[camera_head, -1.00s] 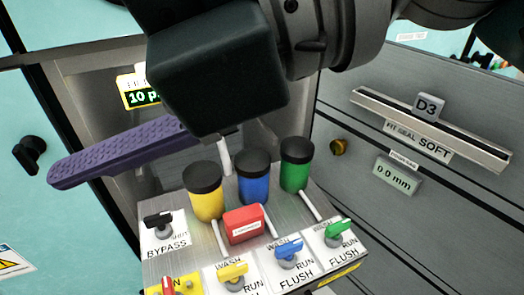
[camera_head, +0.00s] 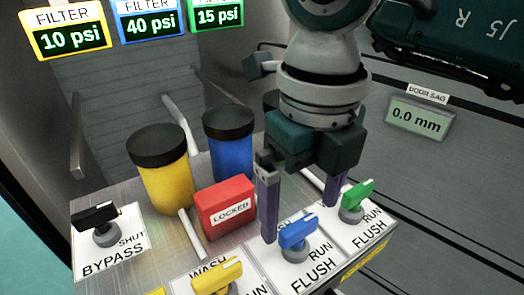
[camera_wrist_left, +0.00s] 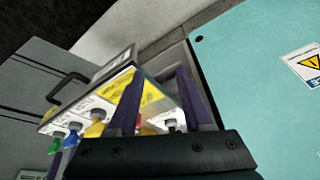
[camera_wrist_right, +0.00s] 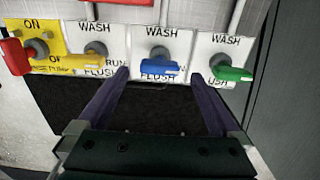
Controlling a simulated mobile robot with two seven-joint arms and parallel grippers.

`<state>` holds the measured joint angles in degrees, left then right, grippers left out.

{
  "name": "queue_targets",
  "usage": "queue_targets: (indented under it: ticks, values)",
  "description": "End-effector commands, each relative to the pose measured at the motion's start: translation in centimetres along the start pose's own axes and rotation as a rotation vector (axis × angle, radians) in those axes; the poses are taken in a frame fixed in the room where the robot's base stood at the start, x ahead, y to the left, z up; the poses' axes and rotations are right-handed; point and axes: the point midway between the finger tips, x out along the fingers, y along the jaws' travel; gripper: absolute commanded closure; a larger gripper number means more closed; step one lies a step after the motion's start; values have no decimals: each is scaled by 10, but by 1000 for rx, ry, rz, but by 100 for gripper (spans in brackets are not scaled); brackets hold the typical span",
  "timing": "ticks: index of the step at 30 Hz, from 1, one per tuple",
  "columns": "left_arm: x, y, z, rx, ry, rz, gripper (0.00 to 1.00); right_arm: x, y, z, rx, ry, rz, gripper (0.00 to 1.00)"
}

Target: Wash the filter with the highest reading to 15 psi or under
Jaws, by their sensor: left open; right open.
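In the head view the yellow filter display (camera_head: 67,38) reads 10 psi, the blue one (camera_head: 150,25) 40 psi and the green one (camera_head: 215,15) 15 psi. The blue filter (camera_head: 231,155) stands behind a red LOCKED block (camera_head: 227,208). My right gripper (camera_head: 301,222) is open and empty, pointing down over the valve panel by the blue valve handle (camera_head: 297,232). In the right wrist view the blue handle (camera_wrist_right: 158,70) lies between the fingertips' lines; contact cannot be told. The green filter is hidden behind my right arm. My left gripper (camera_wrist_left: 158,78) is open and empty, facing the panel.
The yellow valve handle (camera_head: 217,275) and green valve handle (camera_head: 356,196) flank the blue one closely. A black BYPASS handle (camera_head: 97,215) sits at left, by SHUT. The yellow filter (camera_head: 163,170) stands behind. A red handle (camera_wrist_right: 14,57) is at the panel's end. A door-sag display (camera_head: 417,120) reads 0.0 mm.

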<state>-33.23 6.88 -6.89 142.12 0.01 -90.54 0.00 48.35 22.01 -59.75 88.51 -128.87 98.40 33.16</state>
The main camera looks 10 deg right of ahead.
Motion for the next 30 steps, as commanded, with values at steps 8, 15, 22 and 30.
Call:
queue_targets:
  ticks: [8,15,22,30]
  values:
    - [7,0,2,0,0,0,50,27,0,0,-1,0,1,0]
    - [7,0,2,0,0,0,50,28,0,0,-1,-1,1,0]
    - [7,0,2,0,0,0,50,27,0,0,-1,0,1,25]
    - [7,0,2,0,-1,0,50,27,0,0,-1,0,1,55]
